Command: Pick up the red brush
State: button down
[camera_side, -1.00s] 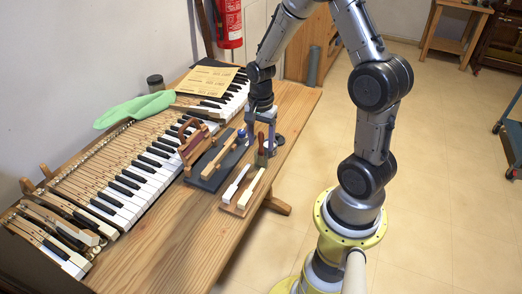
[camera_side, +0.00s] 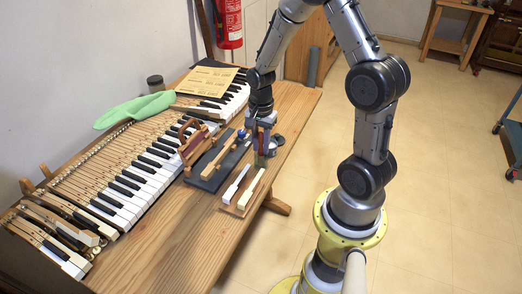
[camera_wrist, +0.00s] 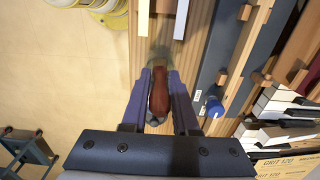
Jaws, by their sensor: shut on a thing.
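The red brush, with its red-brown handle, shows in the wrist view (camera_wrist: 159,97) between the two fingers of my gripper (camera_wrist: 160,78). In the side view my gripper (camera_side: 263,146) is low over the right part of the bench, shut around the brush, which is mostly hidden by the fingers. The brush's lower end shows only as a dark patch just under the fingertips (camera_side: 261,161). I cannot tell whether it touches the bench.
A small board with two white-topped keys (camera_side: 242,190) lies just in front of my gripper. A dark board (camera_side: 208,180) with wooden pieces and a blue-topped item (camera_wrist: 213,107) are beside it. The piano keyboard (camera_side: 150,176) runs along the wall. Bare bench (camera_side: 185,235) is free at front.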

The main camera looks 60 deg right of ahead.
jog(key=shift+r, duration=0.1)
notch_tip(320, 180, up, 10)
jog(key=shift+f, duration=0.1)
dwell(0.4)
jog(key=shift+d, duration=0.15)
dwell(0.5)
jog(key=shift+d+f, duration=1.65)
jog(key=shift+f, duration=0.25)
jog(key=shift+d+f, duration=1.6)
jog(key=shift+f, duration=0.3)
jog(key=shift+f, duration=0.6)
notch_tip(320, 180, up, 7)
dwell(0.3)
